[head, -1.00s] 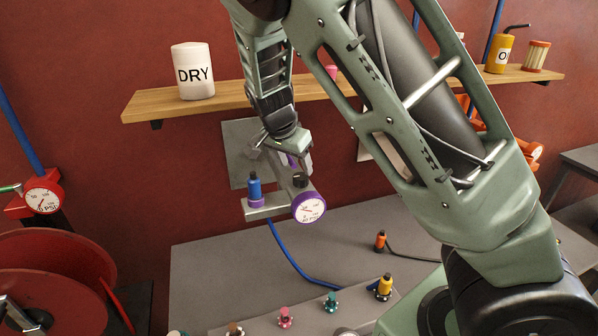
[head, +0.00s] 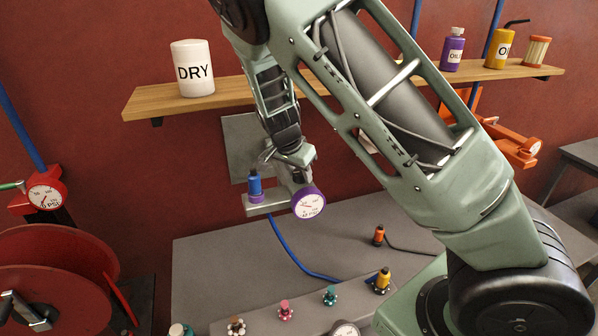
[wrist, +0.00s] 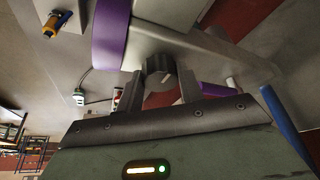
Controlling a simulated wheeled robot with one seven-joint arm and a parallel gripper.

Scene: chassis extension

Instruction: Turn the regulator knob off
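The regulator (head: 268,206) is mounted on a grey wall plate, with a white-faced, purple-rimmed gauge (head: 309,203) on its front. Its dark regulator knob (wrist: 160,71) shows in the wrist view, between the two fingers of my gripper (wrist: 161,82). The fingers stand apart, one on each side of the knob; I cannot tell whether they touch it. In the head view my gripper (head: 299,168) is right above the regulator and hides most of the knob. A blue fitting with a purple ring (head: 255,186) stands just left of it.
A wooden shelf (head: 225,92) with a white DRY canister (head: 192,68) and bottles is above. A blue hose (head: 290,253) runs down to the grey bench (head: 215,260), which carries several coloured fittings. A red hose reel (head: 60,270) stands at left.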

